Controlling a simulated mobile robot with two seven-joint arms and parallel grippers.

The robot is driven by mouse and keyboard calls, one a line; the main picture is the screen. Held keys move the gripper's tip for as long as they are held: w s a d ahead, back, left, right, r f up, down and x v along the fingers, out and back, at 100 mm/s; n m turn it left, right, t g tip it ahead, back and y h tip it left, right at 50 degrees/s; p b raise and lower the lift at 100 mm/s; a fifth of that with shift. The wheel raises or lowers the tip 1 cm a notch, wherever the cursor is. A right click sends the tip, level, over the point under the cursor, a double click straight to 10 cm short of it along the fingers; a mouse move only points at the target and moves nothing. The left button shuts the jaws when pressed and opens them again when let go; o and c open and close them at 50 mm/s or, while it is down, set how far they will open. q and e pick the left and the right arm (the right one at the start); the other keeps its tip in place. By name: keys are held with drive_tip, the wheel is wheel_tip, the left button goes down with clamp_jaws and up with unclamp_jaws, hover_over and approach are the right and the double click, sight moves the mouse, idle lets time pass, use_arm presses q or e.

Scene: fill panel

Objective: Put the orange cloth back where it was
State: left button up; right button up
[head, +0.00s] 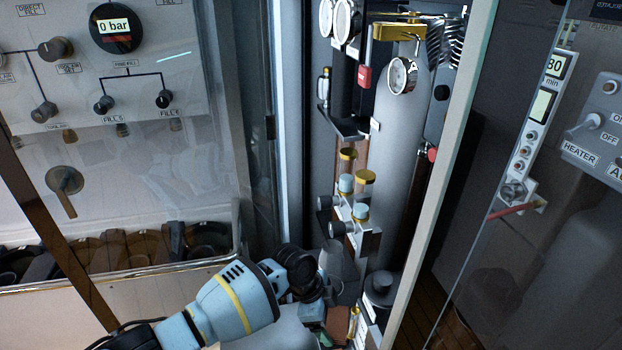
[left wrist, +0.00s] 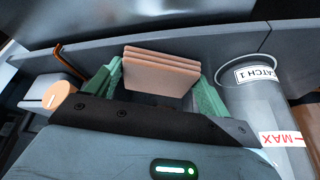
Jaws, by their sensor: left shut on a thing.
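The orange cloth (left wrist: 160,72) is a folded, layered, pale orange block in the left wrist view. It sits between the green fingers of my left gripper (left wrist: 156,90), which is shut on it. In the head view my left gripper (head: 319,322) is low in the narrow cabinet at bottom centre, and the cloth (head: 337,320) shows as a small brownish-orange patch beside it. A grey wall or ledge lies just behind the cloth in the left wrist view. I cannot tell whether the cloth touches a surface. My right gripper is not in view.
A round orange-faced part (left wrist: 60,96) is at left. The cabinet holds a tall grey gas cylinder (head: 398,165) and gold-capped fittings (head: 347,155). Glass panels flank it.

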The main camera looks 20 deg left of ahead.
use_arm(q)
drive_tip(key=o, duration=0.9)
drive_tip(key=shift+r, duration=0.25)
drive_tip(key=v, duration=0.4)
drive_tip(key=p+v, duration=0.1)
drive_tip(key=v, duration=0.3)
drive_tip(key=p+v, duration=0.1)
drive_tip(key=v, duration=0.3)
drive_tip(key=shift+s+d+r, duration=0.15)
drive_tip(key=shift+d+r, duration=0.05)
drive_tip(key=shift+r, duration=0.3)
